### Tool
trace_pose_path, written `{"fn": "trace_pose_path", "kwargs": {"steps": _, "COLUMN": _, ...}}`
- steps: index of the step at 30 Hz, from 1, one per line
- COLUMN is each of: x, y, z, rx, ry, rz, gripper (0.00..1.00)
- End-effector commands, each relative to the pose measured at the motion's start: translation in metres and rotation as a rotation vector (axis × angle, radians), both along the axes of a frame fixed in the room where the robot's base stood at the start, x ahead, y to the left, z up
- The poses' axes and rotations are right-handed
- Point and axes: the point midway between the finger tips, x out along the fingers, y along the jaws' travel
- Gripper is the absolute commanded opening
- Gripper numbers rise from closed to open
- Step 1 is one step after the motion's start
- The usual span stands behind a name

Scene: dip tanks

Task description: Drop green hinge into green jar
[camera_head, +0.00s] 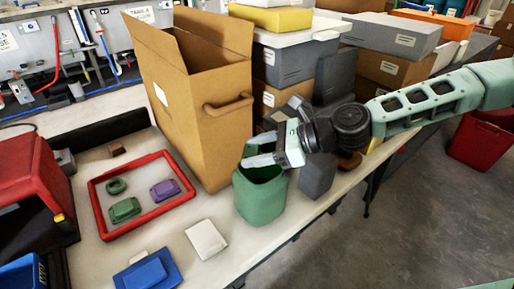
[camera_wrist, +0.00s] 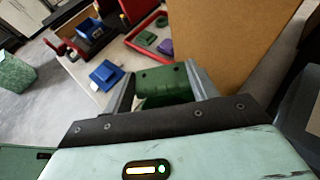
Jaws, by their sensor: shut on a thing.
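The green jar (camera_head: 262,200) stands upright near the table's front edge, open at the top. My gripper (camera_head: 254,152) is at the jar's mouth, with its fingers pointing left over the opening. In the wrist view my gripper (camera_wrist: 163,80) is shut on a green piece with small dark holes, which I take to be the green hinge (camera_wrist: 165,83). It spans the gap between the fingers. A pale patch shows below the hinge in the wrist view.
A tall cardboard box (camera_head: 210,130) stands right behind the jar, and a grey container (camera_head: 318,176) stands to its right. A red-rimmed tray (camera_head: 104,219) holds green and purple parts. A white block (camera_head: 206,239) and a blue block (camera_head: 148,273) lie left of the jar.

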Motion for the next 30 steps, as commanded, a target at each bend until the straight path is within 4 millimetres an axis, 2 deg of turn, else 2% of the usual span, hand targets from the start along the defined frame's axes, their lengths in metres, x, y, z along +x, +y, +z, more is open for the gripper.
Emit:
{"fn": "trace_pose_path", "kwargs": {"steps": 1, "x": 0.0, "y": 0.0, "z": -0.013, "rx": 0.0, "ry": -0.002, "rz": 0.001, "gripper": 0.34}}
{"fn": "trace_pose_path", "kwargs": {"steps": 9, "x": 0.0, "y": 0.0, "z": -0.035, "rx": -0.001, "ry": -0.003, "rz": 0.0, "gripper": 0.34}}
{"fn": "trace_pose_path", "kwargs": {"steps": 23, "x": 0.0, "y": 0.0, "z": -0.039, "rx": 0.0, "ry": -0.001, "rz": 0.0, "gripper": 0.34}}
{"fn": "trace_pose_path", "kwargs": {"steps": 24, "x": 0.0, "y": 0.0, "z": -0.039, "rx": 0.0, "ry": -0.001, "rz": 0.0, "gripper": 0.63}}
{"fn": "trace_pose_path", "kwargs": {"steps": 26, "x": 0.0, "y": 0.0, "z": -0.039, "rx": 0.0, "ry": -0.001, "rz": 0.0, "gripper": 0.8}}
{"fn": "trace_pose_path", "kwargs": {"steps": 27, "x": 0.0, "y": 0.0, "z": -0.039, "rx": 0.0, "ry": -0.001, "rz": 0.0, "gripper": 0.83}}
{"fn": "trace_pose_path", "kwargs": {"steps": 30, "x": 0.0, "y": 0.0, "z": -0.039, "rx": 0.0, "ry": 0.0, "rz": 0.0, "gripper": 0.83}}
